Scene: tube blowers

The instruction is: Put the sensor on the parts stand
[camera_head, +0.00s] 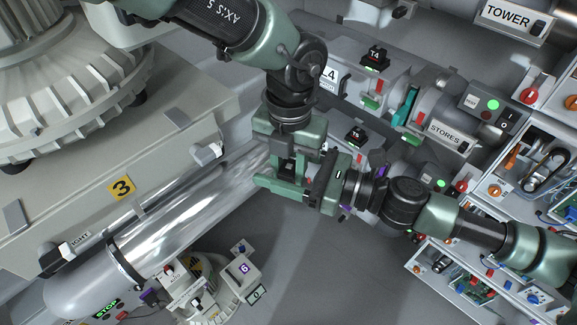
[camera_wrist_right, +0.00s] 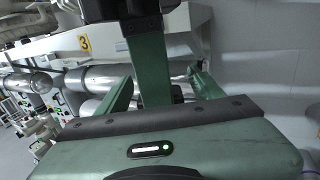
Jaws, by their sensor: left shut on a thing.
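My left gripper (camera_head: 286,168) comes down from the top in the head view. It is shut on a small dark part that the fingers mostly hide; I cannot tell for sure that it is the sensor. My right gripper (camera_head: 292,186) reaches in from the right and meets the left one there. In the right wrist view, the right gripper's two green fingers (camera_wrist_right: 163,90) stand apart, with a green finger of the other gripper and a small dark thing (camera_wrist_right: 177,94) between them. I cannot make out which thing is the parts stand.
A big shiny pipe (camera_head: 190,205) runs diagonally under the grippers. Racks of small parts (camera_head: 490,180) stand at the right. A machine with a STORES label (camera_head: 447,136) is behind. Grey floor (camera_head: 340,270) is clear at lower middle.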

